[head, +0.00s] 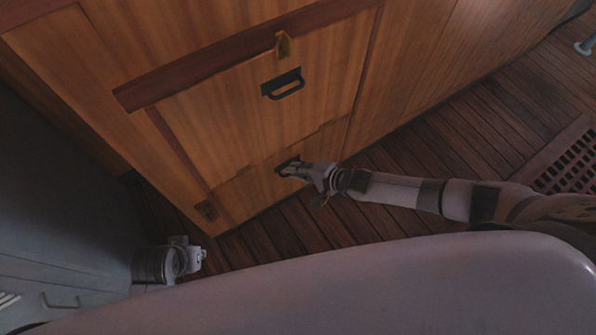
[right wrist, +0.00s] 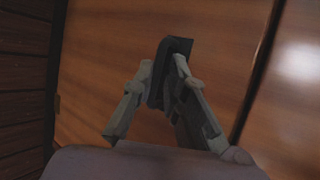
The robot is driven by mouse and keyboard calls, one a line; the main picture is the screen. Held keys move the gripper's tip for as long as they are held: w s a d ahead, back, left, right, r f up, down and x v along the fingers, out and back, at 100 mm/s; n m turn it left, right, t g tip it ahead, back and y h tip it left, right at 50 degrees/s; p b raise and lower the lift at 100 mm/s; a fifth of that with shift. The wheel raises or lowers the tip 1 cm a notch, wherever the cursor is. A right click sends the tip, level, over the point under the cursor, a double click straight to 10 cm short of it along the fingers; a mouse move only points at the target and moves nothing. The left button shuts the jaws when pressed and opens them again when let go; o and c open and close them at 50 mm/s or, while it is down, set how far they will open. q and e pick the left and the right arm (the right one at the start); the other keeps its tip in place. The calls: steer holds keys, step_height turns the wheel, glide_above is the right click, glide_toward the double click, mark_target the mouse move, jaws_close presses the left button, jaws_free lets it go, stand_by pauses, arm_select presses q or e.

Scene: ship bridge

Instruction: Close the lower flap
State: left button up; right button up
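The lower flap (head: 247,192) is a wooden panel low on the cabinet front. It looks nearly flush with the front; I cannot tell whether a small gap stays open. Its dark handle (head: 287,164) is partly hidden by my right gripper (head: 296,172), whose arm comes in from the right. In the right wrist view the handle (right wrist: 178,46) lies between the two fingers of my right gripper (right wrist: 164,68), which look closed around it. A dark seam runs beside the panel (right wrist: 225,50) there.
The upper flap (head: 240,110) sits above, with a black handle (head: 284,84) and a brass-coloured latch (head: 282,45). A grey cabinet (head: 60,210) stands at the left. The plank floor (head: 400,155) is clear to the right, with a grating (head: 570,160) farther right.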

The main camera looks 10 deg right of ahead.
steer(key=shift+o, duration=0.7)
steer(key=shift+w+a+r, duration=0.55)
steer(key=shift+w+r, duration=0.25)
steer(key=shift+w, duration=0.1)
steer(key=shift+s+d+r, duration=0.2)
steer(key=shift+s+d, duration=0.15)
steer(key=shift+d, duration=0.15)
steer(key=f+v, duration=0.1)
steer(key=v, duration=1)
steer(key=shift+s+d, duration=0.2)
steer(key=shift+s, duration=0.25)
